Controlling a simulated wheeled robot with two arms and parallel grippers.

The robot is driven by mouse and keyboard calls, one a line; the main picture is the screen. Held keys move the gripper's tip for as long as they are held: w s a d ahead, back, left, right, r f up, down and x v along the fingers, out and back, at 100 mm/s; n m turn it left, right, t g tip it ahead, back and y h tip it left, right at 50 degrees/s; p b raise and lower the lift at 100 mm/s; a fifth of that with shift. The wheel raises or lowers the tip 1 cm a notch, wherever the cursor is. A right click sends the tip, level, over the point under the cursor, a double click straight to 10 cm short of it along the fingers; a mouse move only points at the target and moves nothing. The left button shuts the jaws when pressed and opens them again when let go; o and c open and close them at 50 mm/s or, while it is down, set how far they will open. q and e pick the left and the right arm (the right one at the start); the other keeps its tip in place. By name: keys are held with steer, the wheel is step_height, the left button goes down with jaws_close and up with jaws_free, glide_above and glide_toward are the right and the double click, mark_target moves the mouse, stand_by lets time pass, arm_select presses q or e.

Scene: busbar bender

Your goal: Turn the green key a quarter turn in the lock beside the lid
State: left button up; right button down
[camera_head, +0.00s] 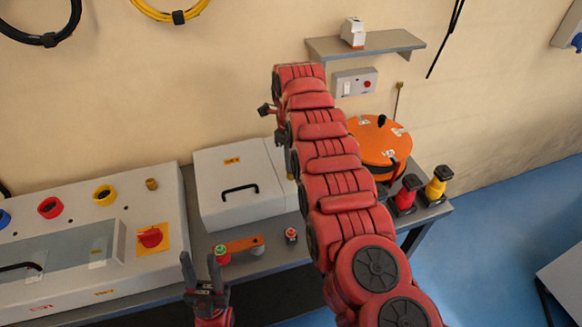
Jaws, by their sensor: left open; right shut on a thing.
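The lid is the top of a white box (232,168) with a black handle (240,189), left of my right arm. I cannot make out the green key or its lock. The right side of the box runs behind my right arm, which crosses the middle of the view. A small black part shows at the arm's far end, but the fingers of my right gripper are hidden. My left gripper (199,270) is open and empty at the bottom, near the front edge of the bench (275,260).
An orange bar (240,244) and a small red-black piece (291,235) lie before the box. A control panel (67,262) with a red switch (150,237) stands left. An orange round-topped thing (368,149), red (406,192) and yellow (437,184) posts stand right. A grey shelf (378,42) is above.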

steer(key=m, duration=0.5)
steer(key=shift+m, duration=0.3)
steer(key=c, duration=0.9)
jaws_free()
